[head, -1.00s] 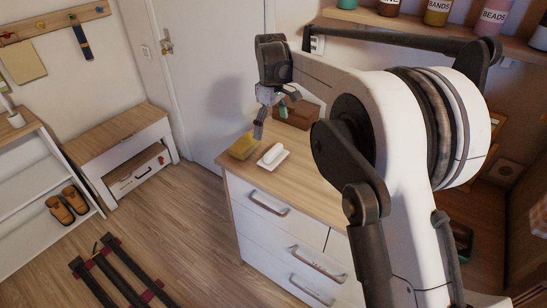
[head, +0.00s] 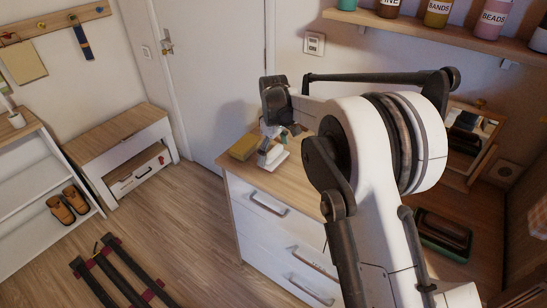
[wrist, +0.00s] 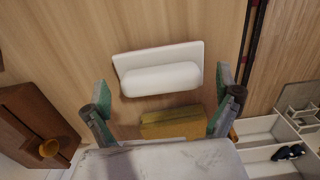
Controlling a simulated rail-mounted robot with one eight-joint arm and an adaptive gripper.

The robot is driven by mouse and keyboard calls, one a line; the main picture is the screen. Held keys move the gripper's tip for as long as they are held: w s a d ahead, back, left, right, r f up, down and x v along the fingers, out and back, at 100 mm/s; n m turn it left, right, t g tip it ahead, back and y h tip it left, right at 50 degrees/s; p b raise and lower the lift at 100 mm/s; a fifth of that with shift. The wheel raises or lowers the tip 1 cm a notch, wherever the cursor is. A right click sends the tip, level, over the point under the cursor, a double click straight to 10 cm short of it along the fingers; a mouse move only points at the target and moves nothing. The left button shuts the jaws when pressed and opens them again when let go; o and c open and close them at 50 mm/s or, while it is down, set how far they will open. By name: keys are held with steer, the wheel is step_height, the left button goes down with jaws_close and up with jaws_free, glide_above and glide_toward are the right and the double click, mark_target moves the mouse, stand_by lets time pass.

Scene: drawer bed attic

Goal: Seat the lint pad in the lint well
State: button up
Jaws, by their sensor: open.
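A white piece with a flat plate and a raised rounded bar (wrist: 162,78) lies on the wooden dresser top; I take it for the lint pad. In the head view it (head: 279,160) is partly hidden by my gripper (head: 272,142). In the wrist view my gripper (wrist: 162,83) is open and empty, its greenish fingers spread either side of the white piece, apart from it. An ochre block (wrist: 170,124) lies beside the white piece, and also shows in the head view (head: 243,146). I cannot make out a lint well for certain.
The dresser (head: 247,196) has several white drawers, all shut. A brown wooden box with a round knob (wrist: 38,120) stands at the left of the wrist view. A shelf (head: 415,30) with jars runs above. White open compartments (wrist: 268,150) show at the lower right of the wrist view.

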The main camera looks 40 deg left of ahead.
steer(key=c, duration=1.3)
